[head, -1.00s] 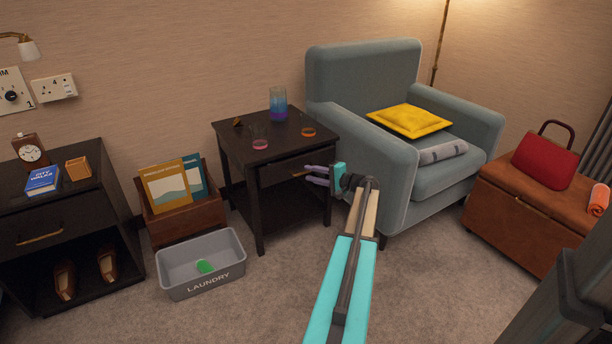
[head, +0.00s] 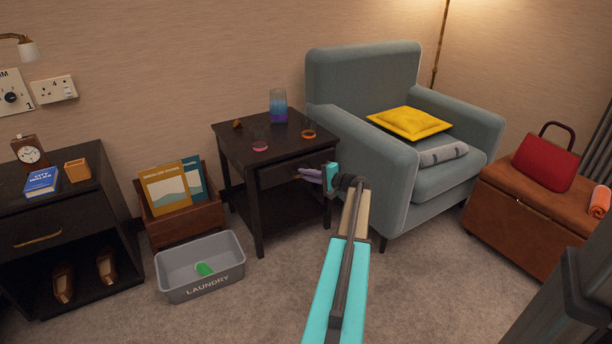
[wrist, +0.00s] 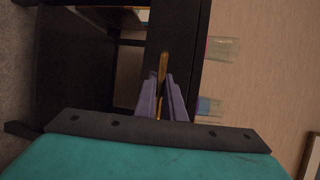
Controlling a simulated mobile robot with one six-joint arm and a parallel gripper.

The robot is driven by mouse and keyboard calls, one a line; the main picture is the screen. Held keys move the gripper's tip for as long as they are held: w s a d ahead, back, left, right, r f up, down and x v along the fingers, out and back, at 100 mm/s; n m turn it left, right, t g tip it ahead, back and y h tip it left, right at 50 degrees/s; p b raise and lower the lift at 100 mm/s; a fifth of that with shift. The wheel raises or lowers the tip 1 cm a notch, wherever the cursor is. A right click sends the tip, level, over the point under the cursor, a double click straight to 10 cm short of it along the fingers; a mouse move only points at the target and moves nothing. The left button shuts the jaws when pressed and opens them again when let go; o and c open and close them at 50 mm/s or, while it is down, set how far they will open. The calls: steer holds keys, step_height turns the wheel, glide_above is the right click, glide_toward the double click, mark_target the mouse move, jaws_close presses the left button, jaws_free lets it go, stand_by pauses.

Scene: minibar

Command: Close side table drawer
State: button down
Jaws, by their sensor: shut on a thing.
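The dark side table (head: 240,140) stands left of the armchair in the head view. Its drawer front (head: 278,176) faces me below the tabletop; I cannot tell clearly how far it stands out. My gripper (head: 304,175) is at the drawer's front, with purple fingers reaching in from the right. In the wrist view, the brass drawer handle (wrist: 163,68) runs between my gripper's fingers (wrist: 163,88), which are shut on it. The dark drawer front (wrist: 183,50) fills the area behind them, turned sideways. The fingers partly hide the handle.
Glasses, including a blue-purple one (head: 278,106), stand on the tabletop. The grey armchair (head: 370,150) is close on the right. A laundry bin (head: 200,268) and a magazine box (head: 180,228) are at the left. Carpet in front is clear.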

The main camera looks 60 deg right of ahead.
steer(key=shift+w, duration=0.1)
steer(key=shift+w+d+r, duration=0.1)
steer(key=shift+w+d, duration=0.25)
steer(key=shift+w, duration=0.3)
steer(key=shift+w+d+f, duration=0.1)
steer(key=shift+w+d, duration=0.25)
steer(key=shift+w, duration=0.3)
steer(key=shift+w+d+r, duration=0.1)
steer(key=shift+w+d, duration=0.25)
steer(key=shift+w, duration=0.3)
steer(key=c, duration=1.9)
jaws_free()
steer(key=shift+o, duration=0.3)
steer(key=shift+s, duration=0.1)
steer(key=s+r+p, duration=0.2)
steer(key=s+p, duration=0.1)
steer(key=s, duration=1)
steer(key=shift+s+a+r+p, duration=0.2)
steer(key=shift+a+p, duration=0.1)
steer(key=shift+a, duration=0.15)
